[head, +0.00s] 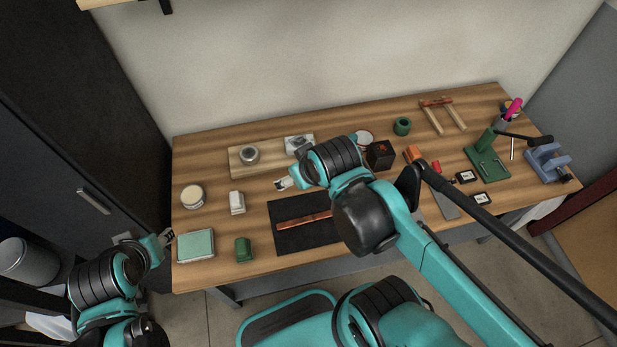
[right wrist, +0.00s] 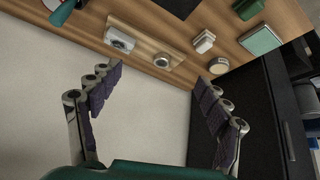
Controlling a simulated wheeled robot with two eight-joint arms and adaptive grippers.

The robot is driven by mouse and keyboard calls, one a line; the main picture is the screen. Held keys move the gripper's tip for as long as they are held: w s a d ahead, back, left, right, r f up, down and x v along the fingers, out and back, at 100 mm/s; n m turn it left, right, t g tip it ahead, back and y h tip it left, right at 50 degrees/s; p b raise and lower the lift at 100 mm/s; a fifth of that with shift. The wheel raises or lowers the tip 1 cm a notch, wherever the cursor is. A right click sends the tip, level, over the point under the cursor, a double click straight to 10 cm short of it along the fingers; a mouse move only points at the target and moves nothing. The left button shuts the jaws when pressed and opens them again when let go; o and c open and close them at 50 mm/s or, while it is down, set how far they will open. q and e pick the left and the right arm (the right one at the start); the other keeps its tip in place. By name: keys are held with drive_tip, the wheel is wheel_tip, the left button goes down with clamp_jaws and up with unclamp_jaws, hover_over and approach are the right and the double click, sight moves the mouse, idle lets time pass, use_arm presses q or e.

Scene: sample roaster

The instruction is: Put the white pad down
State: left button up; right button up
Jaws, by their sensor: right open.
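The white pad (head: 237,202), a small pale block, rests on the left part of the wooden table, between the round tin and the dark mat. It also shows in the right wrist view (right wrist: 204,41), near the top and clear of the fingers. My right gripper (head: 284,184) is to the right of the pad, over the table. In the right wrist view its fingers (right wrist: 160,86) are spread wide with nothing between them. My left gripper (head: 166,238) is at the table's left edge, beside the mint-green box; its fingers are too small to read.
Around the pad are a round tin (head: 192,197), a mint-green box (head: 196,245), a green block (head: 243,250) and a dark mat (head: 290,239). A pale board (head: 236,160) with a round metal piece lies behind. My right arm hides part of the table's middle.

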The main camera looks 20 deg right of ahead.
drive_tip(key=shift+s+d+f+m+t, duration=0.2)
drive_tip(key=shift+s+d+m, duration=0.15)
drive_tip(key=shift+s, duration=0.2)
drive_tip(key=shift+s+d+f+m+t, duration=0.1)
drive_tip(key=shift+s+d+m+t, duration=0.1)
drive_tip(key=shift+s+m, duration=0.3)
idle(0.6)
